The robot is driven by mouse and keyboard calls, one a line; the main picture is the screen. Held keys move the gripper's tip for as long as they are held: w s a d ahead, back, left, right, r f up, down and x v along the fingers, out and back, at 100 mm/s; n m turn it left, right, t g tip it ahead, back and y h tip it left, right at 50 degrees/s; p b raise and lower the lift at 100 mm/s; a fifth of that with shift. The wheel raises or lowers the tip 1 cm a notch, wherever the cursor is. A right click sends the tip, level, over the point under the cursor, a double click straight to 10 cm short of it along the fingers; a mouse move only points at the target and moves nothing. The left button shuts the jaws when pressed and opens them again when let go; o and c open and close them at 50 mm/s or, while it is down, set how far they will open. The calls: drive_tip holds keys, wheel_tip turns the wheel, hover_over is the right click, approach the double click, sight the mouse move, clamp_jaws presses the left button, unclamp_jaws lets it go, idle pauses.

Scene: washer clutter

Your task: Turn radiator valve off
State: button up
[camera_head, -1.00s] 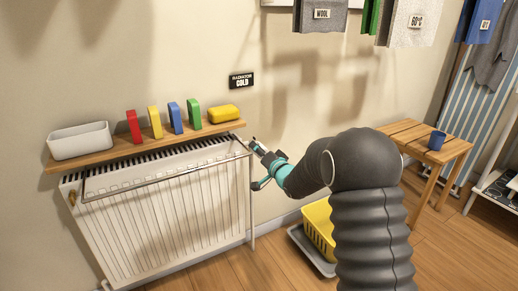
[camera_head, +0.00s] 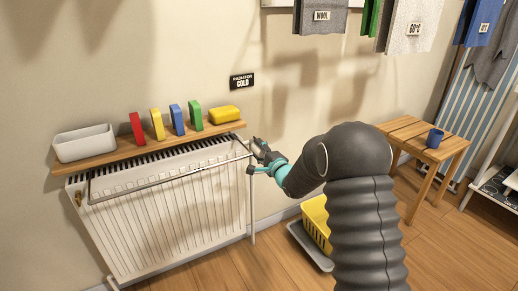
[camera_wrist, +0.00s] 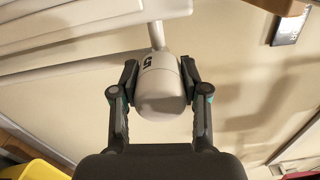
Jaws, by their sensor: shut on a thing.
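The radiator valve (camera_wrist: 160,90) is a pale rounded knob with a dark "5" on its side, seen in the wrist view at the end of a pale stem. My gripper (camera_wrist: 160,84) has its two fingers on either side of the knob, shut on it. In the head view my gripper (camera_head: 256,149) is at the upper right corner of the white radiator (camera_head: 170,205), and the knob is largely hidden by the fingers there. A small sign (camera_head: 242,81) on the wall above reads "RADIATOR COLD".
A wooden shelf (camera_head: 100,158) above the radiator holds a grey tray (camera_head: 84,143), several coloured blocks and a yellow sponge (camera_head: 225,114). A towel rail (camera_head: 165,178) crosses the radiator's front. A yellow basket (camera_head: 316,221) stands on the floor below my arm. A wooden stool (camera_head: 425,145) stands right.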

drive_tip(key=shift+m, duration=0.4)
drive_tip(key=o, duration=1.1)
drive_tip(key=shift+o, duration=0.2)
drive_tip(key=shift+s, duration=0.1)
drive_tip(key=v, duration=1.2)
